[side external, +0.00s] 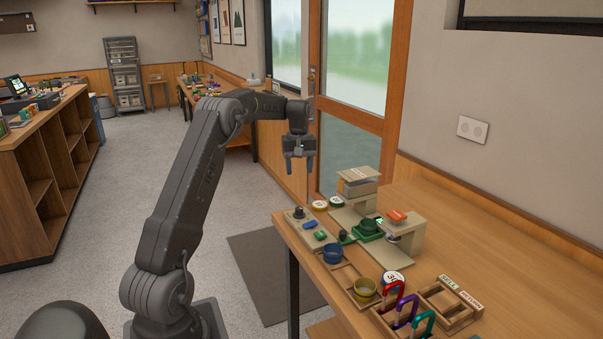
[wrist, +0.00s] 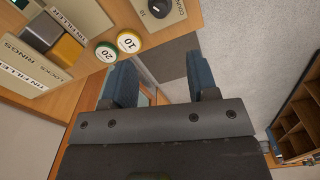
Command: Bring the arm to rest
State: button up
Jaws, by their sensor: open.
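My gripper (side external: 300,166) hangs at the end of my raised arm, pointing down, to the left of the table's far end and above table height in the side view. In the wrist view my gripper (wrist: 160,76) shows two blue fingers spread apart. Nothing is between them, only floor and table edge behind. It touches nothing that I can see.
The wooden table (side external: 510,233) holds a green dish (side external: 368,226), blue cup (side external: 333,253), yellow cup (side external: 365,290) and several coloured carabiners (side external: 405,311). Round markers "10" (wrist: 129,42) and "20" (wrist: 107,52) lie near the edge. A dark mat (side external: 262,270) lies on open floor.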

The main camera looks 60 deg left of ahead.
jog(key=s+d+r+m+t, duration=0.1)
jog(key=s+d+r+m, duration=0.2)
jog(key=d, duration=0.6)
jog(key=d+r+m+t+y, duration=0.1)
jog(key=d+r+m, duration=0.1)
jog(key=d+r, duration=0.45)
jog(key=s+d+r+m+t, duration=0.1)
jog(key=s+d+r+m, duration=0.15)
jog(key=d, duration=0.85)
jog(key=s+d+f+m+t, duration=0.1)
jog(key=s+d+f+m, duration=0.1)
jog(key=s+d, duration=0.5)
jog(key=s+d+f+m+t+h, duration=0.1)
jog(key=s+d+f+m, duration=0.1)
jog(key=s+d+m, duration=0.3)
jog(key=s+d, duration=0.2)
jog(key=s, duration=0.1)
jog(key=shift+s+d+f+t, duration=0.2)
jog(key=shift+s+f+t, duration=0.1)
jog(key=shift+s, duration=0.1)
